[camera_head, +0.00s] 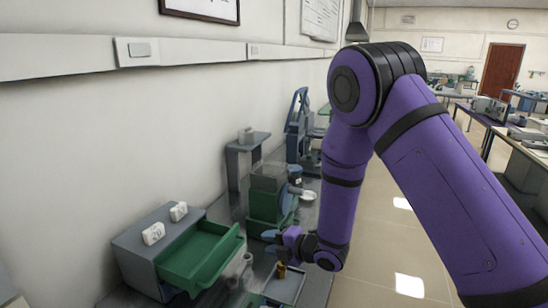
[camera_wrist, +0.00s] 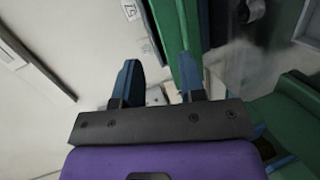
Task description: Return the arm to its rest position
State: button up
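My purple arm reaches down from the upper right in the head view. My gripper (camera_head: 272,240) is near the bench, to the right of an open green drawer (camera_head: 207,256) and above a shallow tray (camera_head: 287,285). In the wrist view my gripper's two blue fingers (camera_wrist: 160,82) stand well apart with nothing held between them. A green edge passes just behind the right finger in that view.
The drawer belongs to a grey cabinet (camera_head: 135,262) with white number tags on top. A small brown bottle (camera_head: 281,270) stands at the tray. A green apparatus (camera_head: 266,205) and a grey stand (camera_head: 247,142) are behind. The floor aisle (camera_head: 385,235) at right is clear.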

jog(key=w+d+r+m+t+h, duration=0.3)
jog(key=d+r+m+h, duration=0.3)
jog(key=d+r, duration=0.55)
jog(key=s+d+r+m+h, duration=0.3)
jog(key=s+d+r+m, duration=0.1)
jog(key=d+r+m, duration=0.6)
jog(key=s+d+r+m+g+h, duration=0.1)
jog(key=s+d+r+m+h, duration=0.2)
jog(key=s, duration=0.4)
jog(key=s+d+r+m+g, duration=0.1)
jog(key=s+d+r+m, duration=0.2)
jog(key=s+d+r, duration=0.3)
jog(key=s+r+m+g, duration=0.1)
jog(key=s+m+g, duration=0.2)
jog(key=s, duration=1.4)
jog(key=m, duration=0.4)
jog(key=shift+s+d+h, duration=0.15)
jog(key=shift+d+h, duration=0.15)
jog(key=shift+d, duration=0.1)
